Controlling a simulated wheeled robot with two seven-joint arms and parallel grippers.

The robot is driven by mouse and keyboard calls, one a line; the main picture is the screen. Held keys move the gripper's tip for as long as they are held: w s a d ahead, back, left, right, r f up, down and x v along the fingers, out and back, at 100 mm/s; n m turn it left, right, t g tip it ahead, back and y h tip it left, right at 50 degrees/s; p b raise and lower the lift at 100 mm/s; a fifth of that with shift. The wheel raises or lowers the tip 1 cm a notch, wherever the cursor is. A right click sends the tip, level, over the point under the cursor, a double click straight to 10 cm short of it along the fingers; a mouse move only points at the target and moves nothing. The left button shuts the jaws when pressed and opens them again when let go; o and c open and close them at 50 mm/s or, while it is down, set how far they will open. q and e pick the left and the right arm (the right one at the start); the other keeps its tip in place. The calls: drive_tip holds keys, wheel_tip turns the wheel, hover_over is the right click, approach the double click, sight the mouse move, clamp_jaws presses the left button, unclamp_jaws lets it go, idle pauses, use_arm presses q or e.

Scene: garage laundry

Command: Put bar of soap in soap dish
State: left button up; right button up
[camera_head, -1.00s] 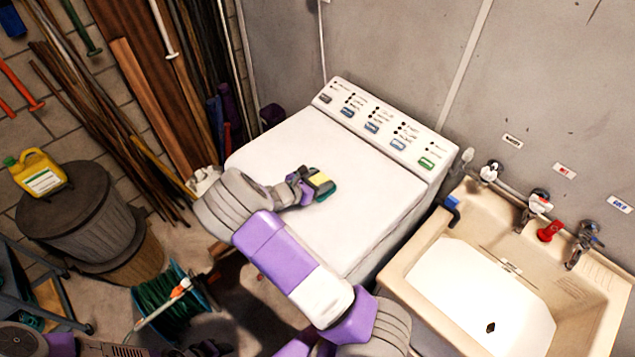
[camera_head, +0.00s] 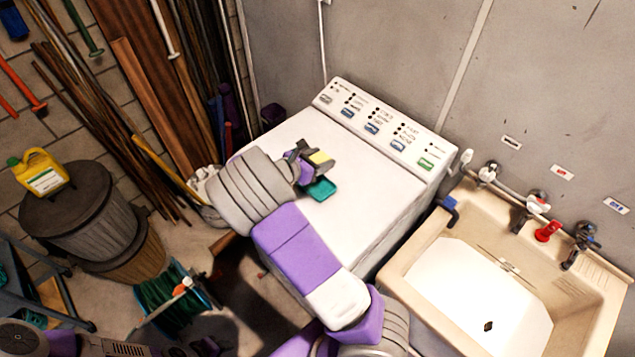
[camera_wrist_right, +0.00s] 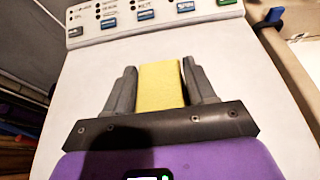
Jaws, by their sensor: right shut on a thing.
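The bar of soap (camera_head: 321,157) is a yellow block held between the fingers of my right gripper (camera_head: 314,156), above the white washer top. In the right wrist view the soap (camera_wrist_right: 161,84) stands between the two dark fingers of the right gripper (camera_wrist_right: 161,88). The teal soap dish (camera_head: 321,189) lies on the washer top, just below the soap in the head view. It looks empty, and the gripper hides part of its upper edge. The dish is out of sight in the wrist view. My left gripper (camera_head: 205,347) shows only as a dark shape at the bottom edge.
The white washer (camera_head: 375,180) has a raised control panel (camera_head: 375,125) at its back. A beige sink (camera_head: 405,275) with taps stands to its right. Trash cans (camera_head: 75,215) and a hose reel (camera_head: 175,300) stand at left. The rest of the washer top is clear.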

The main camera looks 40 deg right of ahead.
sight(327, 178)
drive_tip(key=shift+f, duration=0.15)
wheel_tip(327, 178, down, 9)
drive_tip(key=shift+f+b, duration=0.15)
drive_tip(key=shift+b, duration=0.3)
drive_tip(key=shift+f, duration=0.2)
drive_tip(key=o, duration=1.2)
drive_tip(key=v, duration=0.7)
drive_tip(key=shift+w+a, duration=0.15)
drive_tip(key=shift+a, duration=0.15)
